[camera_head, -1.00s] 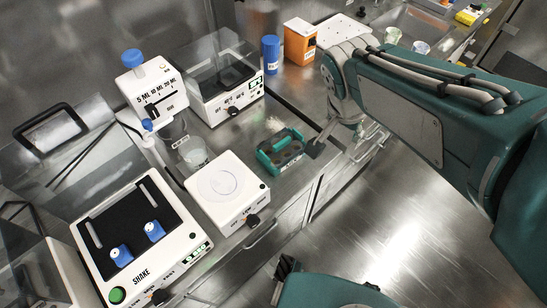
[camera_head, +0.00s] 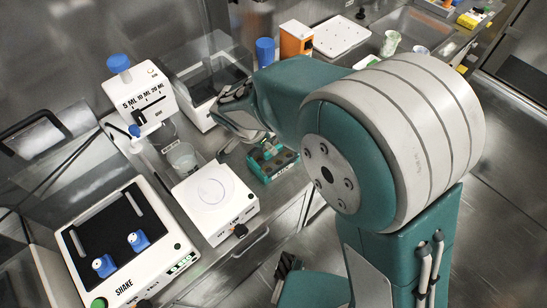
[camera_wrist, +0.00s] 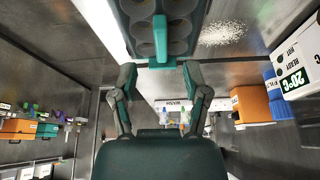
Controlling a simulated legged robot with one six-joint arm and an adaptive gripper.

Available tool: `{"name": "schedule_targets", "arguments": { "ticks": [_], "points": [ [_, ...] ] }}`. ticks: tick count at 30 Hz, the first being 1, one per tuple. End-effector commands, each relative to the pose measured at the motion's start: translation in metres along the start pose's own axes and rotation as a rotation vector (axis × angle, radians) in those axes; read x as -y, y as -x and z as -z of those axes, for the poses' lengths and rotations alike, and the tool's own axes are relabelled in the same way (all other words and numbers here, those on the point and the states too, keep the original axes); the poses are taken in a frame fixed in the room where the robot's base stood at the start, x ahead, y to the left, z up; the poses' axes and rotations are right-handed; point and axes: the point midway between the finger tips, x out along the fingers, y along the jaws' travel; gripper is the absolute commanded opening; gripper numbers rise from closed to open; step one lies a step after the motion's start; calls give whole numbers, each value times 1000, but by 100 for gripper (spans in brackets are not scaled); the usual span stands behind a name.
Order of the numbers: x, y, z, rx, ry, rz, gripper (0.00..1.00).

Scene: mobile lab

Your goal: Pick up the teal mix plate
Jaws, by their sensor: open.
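The teal mix plate (camera_head: 264,168) is a small teal rack with dark round wells, lying on the bench right of the white stirrer. My arm partly covers it in the head view. In the wrist view the plate (camera_wrist: 181,48) is at the top, with a teal bar running along its middle. My gripper (camera_wrist: 160,75) is open, its two fingers spread to either side just below the plate's near edge. Nothing is held between them.
A white stirrer (camera_head: 215,225) stands left of the plate, with a glass beaker (camera_head: 182,158) and a white dispenser (camera_head: 140,98) behind. A glass-covered device (camera_head: 198,112), blue bottle (camera_head: 265,52) and orange box (camera_head: 294,40) stand farther back.

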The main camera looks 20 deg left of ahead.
Motion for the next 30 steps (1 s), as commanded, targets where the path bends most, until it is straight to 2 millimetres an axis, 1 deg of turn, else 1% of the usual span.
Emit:
{"name": "schedule_targets", "arguments": {
  "ticks": [6, 10, 13, 19, 20, 21, 23, 24, 30],
  "points": [
    [0, -32, 2, 0, 0, -6, 60],
    [0, -48, 3, 0, 0, -3, 60],
    [0, -52, 3, 1, -1, 0, 60],
    [0, -52, 3, 0, -1, 0, 60],
    [0, -52, 3, 0, -1, 0, 47],
    [0, -52, 3, 0, -1, 0, 29],
    [0, -52, 3, 0, 0, 0, 2],
    [0, -52, 3, 0, 0, 0, 0],
    [1, -52, 3, 0, 0, 0, 0]
  ]
}}
